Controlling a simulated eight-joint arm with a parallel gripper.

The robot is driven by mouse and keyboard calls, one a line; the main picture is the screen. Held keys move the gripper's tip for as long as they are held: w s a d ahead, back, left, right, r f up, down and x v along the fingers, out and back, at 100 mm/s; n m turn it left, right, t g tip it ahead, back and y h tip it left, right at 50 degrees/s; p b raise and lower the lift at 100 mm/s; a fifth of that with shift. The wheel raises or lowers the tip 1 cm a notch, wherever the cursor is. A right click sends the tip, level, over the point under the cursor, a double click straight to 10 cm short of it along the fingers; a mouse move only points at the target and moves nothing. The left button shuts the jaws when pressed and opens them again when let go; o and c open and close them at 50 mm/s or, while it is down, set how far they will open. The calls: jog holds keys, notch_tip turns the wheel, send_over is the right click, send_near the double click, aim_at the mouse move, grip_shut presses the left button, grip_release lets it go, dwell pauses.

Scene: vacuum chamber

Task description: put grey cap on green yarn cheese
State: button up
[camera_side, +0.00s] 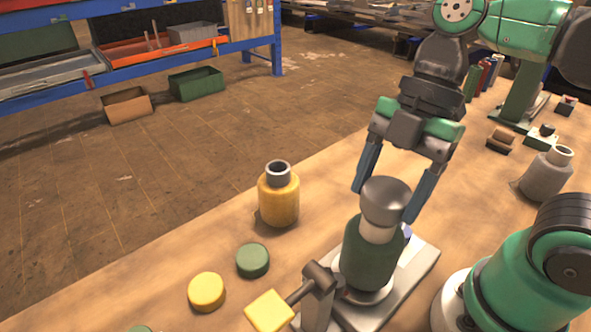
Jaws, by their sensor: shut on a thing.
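The green yarn cheese (368,258) stands upright in a metal fixture (410,262) on the table, its pale neck showing at the top. The grey cap (386,190) is right over this neck, roughly level. My gripper (384,204) points down from above and is shut on the grey cap, with one finger on its left and one on its right. Part of the neck shows below the cap. I cannot tell whether the cap is seated on the neck or just above it.
A yellow yarn cheese (279,200), a green cap (252,260) and a yellow cap (207,292) are left of the fixture. The fixture's lever with a yellow end (269,310) sticks out in front. A grey yarn cheese (546,176) stands at right.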

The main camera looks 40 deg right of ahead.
jog(key=shift+f, duration=0.1)
dwell(0.3)
jog(key=shift+f, duration=1.45)
jog(key=o, duration=1.3)
jog(key=shift+c, duration=0.2)
jog(key=shift+r, duration=0.1)
jog(key=shift+v, duration=2.75)
